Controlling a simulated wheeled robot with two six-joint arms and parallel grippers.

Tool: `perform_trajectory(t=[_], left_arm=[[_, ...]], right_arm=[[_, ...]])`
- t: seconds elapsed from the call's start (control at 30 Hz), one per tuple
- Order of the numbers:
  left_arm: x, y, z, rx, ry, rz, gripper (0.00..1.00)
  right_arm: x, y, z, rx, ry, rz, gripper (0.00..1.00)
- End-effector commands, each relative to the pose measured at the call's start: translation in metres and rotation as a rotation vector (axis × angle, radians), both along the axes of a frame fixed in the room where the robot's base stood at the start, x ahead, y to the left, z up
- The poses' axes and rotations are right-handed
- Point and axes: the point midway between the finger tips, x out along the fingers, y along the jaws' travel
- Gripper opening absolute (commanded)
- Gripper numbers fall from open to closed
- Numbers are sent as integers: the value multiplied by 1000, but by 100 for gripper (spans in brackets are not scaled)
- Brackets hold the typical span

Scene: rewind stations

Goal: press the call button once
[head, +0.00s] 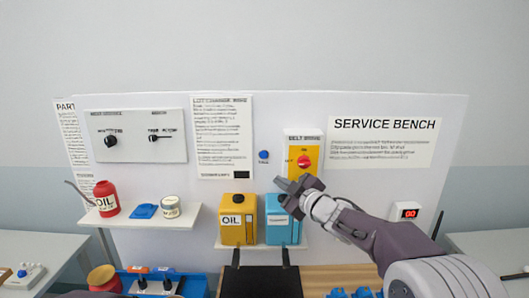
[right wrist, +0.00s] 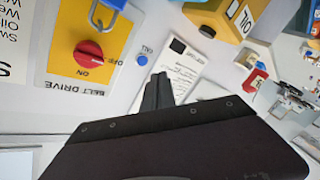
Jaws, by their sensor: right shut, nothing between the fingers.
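The call button is a small round blue button (head: 263,155) on the white back panel, between the lot change sheet and the yellow belt drive plate. It also shows in the right wrist view (right wrist: 142,60), with a small label beside it. My right gripper (head: 286,184) is shut and empty, in front of the panel, below and right of the button in the head view. In the right wrist view its closed fingertips (right wrist: 159,77) appear just below and right of the button. I cannot see them touching it.
The yellow plate with a red belt drive knob (head: 304,161) is right of the button. A yellow oil can (head: 238,229) and a blue can (head: 276,232) stand on a shelf below. A red can (head: 106,199) stands on the left shelf. The panel around the button is clear.

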Motion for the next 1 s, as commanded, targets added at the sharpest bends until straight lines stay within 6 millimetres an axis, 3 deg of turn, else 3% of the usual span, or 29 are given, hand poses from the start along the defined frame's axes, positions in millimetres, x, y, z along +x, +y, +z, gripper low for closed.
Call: perform_trajectory(t=[0.03, 0.1, 0.2, 0.33, 0.67, 0.77, 1.0], left_arm=[[0, 0, 9, 0, 0, 0, 36], [0, 0, 16, 0, 0, 0, 36], [0, 0, 29, 0, 0, 0, 36], [0, 0, 31, 0, 0, 0, 36], [0, 0, 31, 0, 0, 0, 36], [0, 0, 37, 0, 0, 0, 36], [0, 0, 68, 0, 0, 0, 36]], right_arm=[[6, 13, 17, -25, -48, 51, 0], [12, 30, 32, -66, -107, 120, 0], [28, 45, 35, -107, -128, 164, 0], [32, 48, 18, -104, -95, 168, 0], [32, 48, 17, -103, -93, 166, 0], [37, 48, 19, -102, -92, 166, 0], [70, 48, 22, -103, -91, 166, 0]])
